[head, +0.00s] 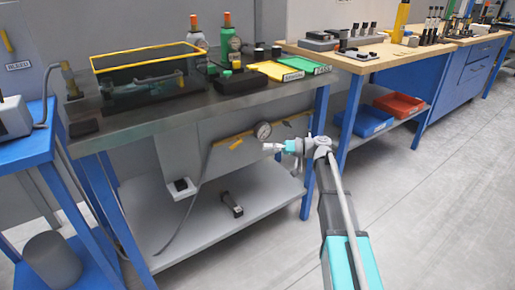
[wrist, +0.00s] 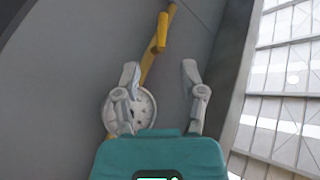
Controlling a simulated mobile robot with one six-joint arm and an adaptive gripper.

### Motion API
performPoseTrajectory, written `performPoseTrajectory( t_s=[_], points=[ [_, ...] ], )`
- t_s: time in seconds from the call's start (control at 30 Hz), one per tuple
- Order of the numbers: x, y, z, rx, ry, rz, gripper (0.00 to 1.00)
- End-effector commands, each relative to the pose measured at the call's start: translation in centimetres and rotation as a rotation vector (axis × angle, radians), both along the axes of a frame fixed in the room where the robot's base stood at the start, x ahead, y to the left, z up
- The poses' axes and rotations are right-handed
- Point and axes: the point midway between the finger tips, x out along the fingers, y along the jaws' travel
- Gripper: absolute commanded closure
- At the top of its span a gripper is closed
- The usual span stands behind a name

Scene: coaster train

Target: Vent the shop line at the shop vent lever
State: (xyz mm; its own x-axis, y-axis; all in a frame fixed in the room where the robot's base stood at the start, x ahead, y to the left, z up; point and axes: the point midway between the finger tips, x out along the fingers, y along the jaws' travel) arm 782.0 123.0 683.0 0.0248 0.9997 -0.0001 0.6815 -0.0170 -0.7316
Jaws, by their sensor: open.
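A yellow lever (head: 236,144) sits on a thin yellow pipe (head: 289,121) under the steel bench, beside a round white gauge (head: 263,131). I take this to be the shop vent lever; no label on it is readable. In the wrist view the yellow lever (wrist: 161,33) stands beyond my fingertips, toward the top. The gauge (wrist: 145,106) is partly hidden behind my left finger. My gripper (wrist: 160,72) is open with nothing between its fingers. In the head view my gripper (head: 268,148) is just below and right of the gauge, apart from the lever.
The steel bench (head: 150,122) overhangs the pipe. A grey lower shelf (head: 258,205) holds a dark tool (head: 231,204). A blue bench leg (head: 318,135) stands close to my arm. A hose hangs left of the lever. The floor at right is clear.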

Motion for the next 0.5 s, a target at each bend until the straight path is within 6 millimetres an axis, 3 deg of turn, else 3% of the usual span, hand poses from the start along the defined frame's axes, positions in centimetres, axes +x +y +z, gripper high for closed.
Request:
performPoseTrajectory(
  t_s=[0.2,0.5],
  points=[
    [0.0,-1.6,0.0,0.0,0.0,-0.001,0.47],
    [0.0,-2.0,0.0,0.0,0.0,0.0,0.47]
  ],
)
